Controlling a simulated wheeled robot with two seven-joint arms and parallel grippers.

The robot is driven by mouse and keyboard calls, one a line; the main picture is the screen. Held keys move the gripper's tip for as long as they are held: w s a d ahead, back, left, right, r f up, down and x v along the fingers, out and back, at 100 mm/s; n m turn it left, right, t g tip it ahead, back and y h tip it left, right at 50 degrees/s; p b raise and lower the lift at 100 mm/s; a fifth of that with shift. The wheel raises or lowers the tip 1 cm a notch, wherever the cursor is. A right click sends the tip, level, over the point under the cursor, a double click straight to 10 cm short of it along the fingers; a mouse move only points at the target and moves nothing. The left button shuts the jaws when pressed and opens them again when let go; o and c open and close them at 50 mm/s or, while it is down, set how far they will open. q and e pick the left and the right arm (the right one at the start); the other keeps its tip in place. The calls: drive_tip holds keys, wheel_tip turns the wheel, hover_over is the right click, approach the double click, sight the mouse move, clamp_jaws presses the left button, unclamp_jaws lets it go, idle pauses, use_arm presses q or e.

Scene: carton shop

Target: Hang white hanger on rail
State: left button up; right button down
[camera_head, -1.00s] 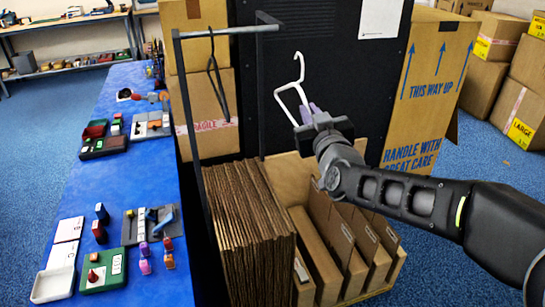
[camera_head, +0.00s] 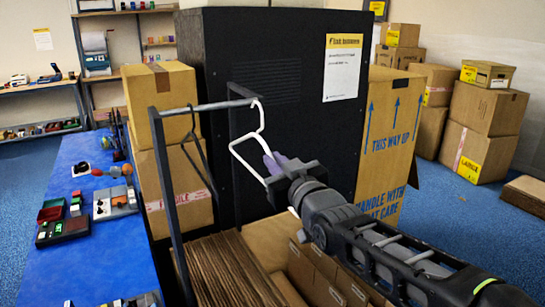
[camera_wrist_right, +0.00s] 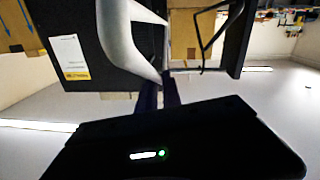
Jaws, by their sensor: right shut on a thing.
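The white hanger (camera_head: 241,150) is held by my right gripper (camera_head: 275,165), whose fingers are shut on its lower part. Its hook is up beside the right end of the grey rail (camera_head: 205,106); I cannot tell whether it touches the rail. The white hanger also shows large and close in the right wrist view (camera_wrist_right: 125,35), with the gripper fingers (camera_wrist_right: 158,93) at it. A dark hanger (camera_head: 195,150) hangs on the rail, left of the white one. My left gripper is not in view.
A black cabinet (camera_head: 260,60) stands behind the rail. Cartons (camera_head: 163,90) stand behind its left end, and a tall carton (camera_head: 385,130) stands to the right. Flat cardboard sheets (camera_head: 222,270) stand below. A blue table (camera_head: 110,255) is at left.

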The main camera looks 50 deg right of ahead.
drive_tip(key=shift+w+d, duration=0.1)
drive_tip(key=shift+w, duration=0.05)
drive_tip(key=p, duration=0.4)
approach(246, 137)
drive_tip(key=shift+d+f+x, duration=0.1)
drive_tip(key=shift+d+x, duration=0.1)
drive_tip(key=shift+x, duration=1.15)
drive_tip(key=shift+d+f+x, duration=0.15)
drive_tip(key=shift+x, duration=1.15)
drive_tip(key=shift+p+x, duration=1.65)
drive_tip(key=shift+x, duration=1.1)
drive_tip(key=shift+w+f+b, duration=0.35)
drive_tip(key=shift+f+b, duration=0.4)
drive_tip(key=shift+b, duration=0.05)
drive_tip(key=shift+a+f+b, duration=0.1)
drive_tip(key=shift+f+b, duration=0.4)
drive_tip(key=shift+b, duration=0.15)
